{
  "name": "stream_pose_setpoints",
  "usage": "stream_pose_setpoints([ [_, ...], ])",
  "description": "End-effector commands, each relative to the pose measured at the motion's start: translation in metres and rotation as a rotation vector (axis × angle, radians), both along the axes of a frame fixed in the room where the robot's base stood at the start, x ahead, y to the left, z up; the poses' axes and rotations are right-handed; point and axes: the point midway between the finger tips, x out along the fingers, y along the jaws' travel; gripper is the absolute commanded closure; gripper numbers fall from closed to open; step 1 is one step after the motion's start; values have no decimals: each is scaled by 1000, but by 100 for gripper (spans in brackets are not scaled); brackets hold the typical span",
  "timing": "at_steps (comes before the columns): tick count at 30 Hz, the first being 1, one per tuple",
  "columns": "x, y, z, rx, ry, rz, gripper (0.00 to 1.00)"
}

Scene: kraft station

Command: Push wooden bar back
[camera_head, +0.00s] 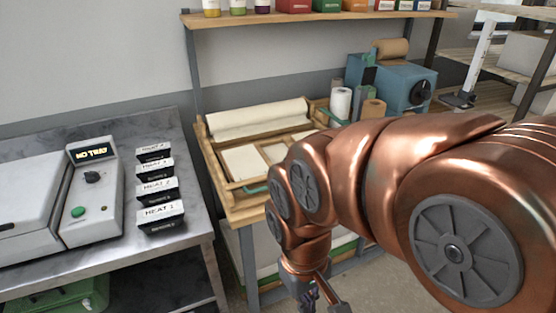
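The wooden kraft station (238,209) stands in the middle of the view, with a white paper roll (258,118) at its back. A wooden bar (240,184) with a green handle (256,189) lies across the front part of the station, before the pale sheets. Its right part is hidden behind my copper arm. My gripper (322,297) points down at the bottom edge, low in front of the station and apart from the bar. Its tips are cut off by the frame, so I cannot tell whether it is open or shut.
A metal table (112,259) on the left carries a grey machine reading "NO TRAY" (90,200) and several black labelled blocks (160,215). A blue machine (395,85) and small rolls (341,102) stand behind my arm. A shelf (330,15) with jars and boxes runs above the station.

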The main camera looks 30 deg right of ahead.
Motion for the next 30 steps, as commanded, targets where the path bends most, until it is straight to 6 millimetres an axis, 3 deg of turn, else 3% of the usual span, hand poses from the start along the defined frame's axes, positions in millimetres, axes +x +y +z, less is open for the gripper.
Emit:
stream_pose_setpoints([
  [2, 28, -23, 2, -43, -64, 7, 100],
  [8, 138, -107, 22, -227, -317, 112, 100],
  [12, 213, -166, 47, -364, -489, 233, 100],
  [18, 300, -235, 84, -542, -693, 450, 100],
  [24, 362, -284, 113, -678, -863, 703, 100],
  [30, 397, -312, 123, -760, -1013, 984, 100],
])
